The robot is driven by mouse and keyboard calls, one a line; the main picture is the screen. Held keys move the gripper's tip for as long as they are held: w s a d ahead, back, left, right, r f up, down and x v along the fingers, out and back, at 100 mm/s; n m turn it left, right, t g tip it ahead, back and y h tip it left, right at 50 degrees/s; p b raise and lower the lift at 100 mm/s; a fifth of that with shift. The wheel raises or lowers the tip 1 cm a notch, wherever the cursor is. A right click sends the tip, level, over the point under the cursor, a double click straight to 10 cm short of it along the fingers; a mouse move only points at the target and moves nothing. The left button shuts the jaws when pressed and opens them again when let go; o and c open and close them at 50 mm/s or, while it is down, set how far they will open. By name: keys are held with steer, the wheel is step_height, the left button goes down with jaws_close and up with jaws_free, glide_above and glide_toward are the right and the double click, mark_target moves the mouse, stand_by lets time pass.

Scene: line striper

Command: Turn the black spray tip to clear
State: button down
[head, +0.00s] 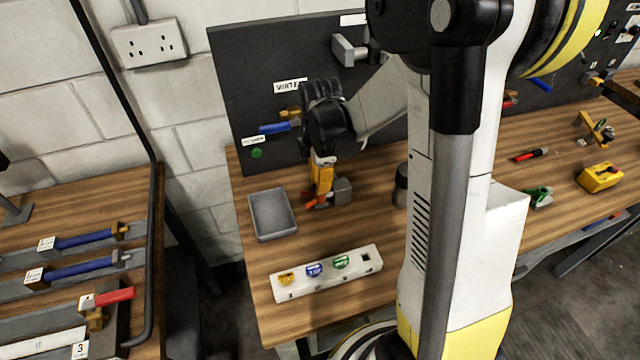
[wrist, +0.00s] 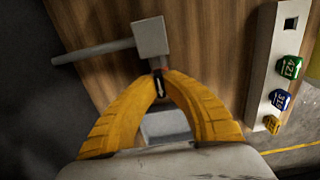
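The black spray tip (wrist: 160,86) shows in the wrist view as a small dark piece with a bit of red at its top, in front of a grey block (wrist: 151,37). A grey rod runs left from the block. My gripper (wrist: 161,80) has its orange fingers closed in on both sides of the tip and appears shut on it. In the head view my gripper (head: 319,196) points down beside the same grey block (head: 343,191), with a red piece at its fingertips. The tip's marking and turn angle cannot be read.
A grey tray (head: 254,225) lies left of my gripper. A white holder (head: 318,283) in front carries yellow, blue and green tips and one empty square hole. A dark board (head: 235,100) stands behind. A yellow tool (head: 600,178) lies at the far right.

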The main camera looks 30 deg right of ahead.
steer(key=m, duration=0.4)
steer(key=shift+f+m+b, duration=0.1)
steer(key=shift+m+b, duration=0.2)
steer(key=shift+b, duration=0.05)
steer(key=m, duration=0.4)
steer(key=shift+m, duration=0.3)
steer(key=m+b, duration=0.1)
steer(key=m, duration=0.7)
steer(key=shift+m, duration=0.3)
steer(key=shift+m, duration=0.3)
